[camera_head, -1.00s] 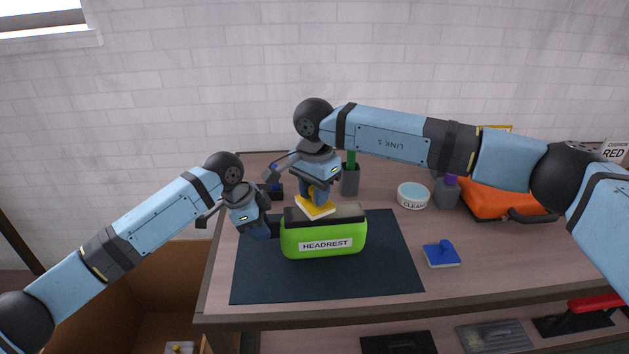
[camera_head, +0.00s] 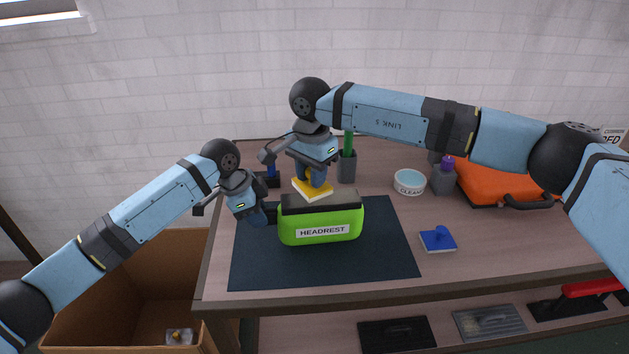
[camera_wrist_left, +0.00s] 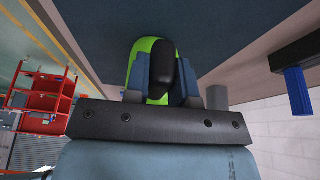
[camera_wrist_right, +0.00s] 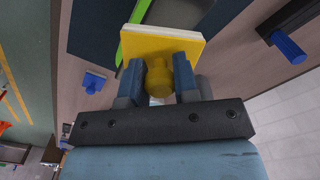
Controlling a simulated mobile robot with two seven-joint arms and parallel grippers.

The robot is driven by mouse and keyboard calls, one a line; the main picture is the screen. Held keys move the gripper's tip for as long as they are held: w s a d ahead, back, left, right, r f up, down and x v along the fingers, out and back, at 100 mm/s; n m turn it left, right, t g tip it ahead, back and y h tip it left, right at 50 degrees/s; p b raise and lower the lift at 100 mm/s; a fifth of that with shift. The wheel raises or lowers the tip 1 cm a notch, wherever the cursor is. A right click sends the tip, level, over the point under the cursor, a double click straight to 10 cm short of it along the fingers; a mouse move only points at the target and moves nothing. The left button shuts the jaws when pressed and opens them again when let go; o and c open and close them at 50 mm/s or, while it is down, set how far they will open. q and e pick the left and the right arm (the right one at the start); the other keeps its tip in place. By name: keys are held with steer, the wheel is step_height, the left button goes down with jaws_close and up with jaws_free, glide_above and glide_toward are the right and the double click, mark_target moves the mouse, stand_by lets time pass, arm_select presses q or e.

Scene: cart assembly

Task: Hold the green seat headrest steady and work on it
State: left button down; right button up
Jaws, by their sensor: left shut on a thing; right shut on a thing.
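The green headrest (camera_head: 345,222), labelled HEADREST and dark on top, lies on a dark mat (camera_head: 390,262) on the table. My left gripper (camera_head: 266,216) is at its left end, shut on a black stub of the headrest; the left wrist view shows the black stub (camera_wrist_left: 165,75) between the fingers. My right gripper (camera_head: 312,182) is above the headrest, shut on the yellow knob (camera_wrist_right: 158,78) of a yellow-and-white pad (camera_wrist_right: 160,45). The pad (camera_head: 312,193) is at the headrest's top rear edge; I cannot tell if it touches.
A blue-handled pad (camera_head: 438,240) lies right of the mat. A bowl labelled CLEAN (camera_head: 409,183), a grey bottle holder (camera_head: 442,180), an orange cushion (camera_head: 490,184) and a grey cup (camera_head: 347,167) stand behind. A cardboard box (camera_head: 140,290) is at lower left.

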steer(key=shift+r, duration=2.75)
steer(key=shift+f, duration=0.15)
steer(key=shift+f, duration=3.35)
steer(key=shift+d+f, duration=0.1)
steer(key=shift+f, duration=0.5)
steer(key=shift+d, duration=1.4)
steer(key=shift+c, duration=0.2)
steer(key=a, duration=0.3)
steer(key=shift+a, duration=0.2)
step_height(320, 180, up, 2)
steer(key=shift+d+r, duration=0.15)
steer(key=shift+r, duration=2.9)
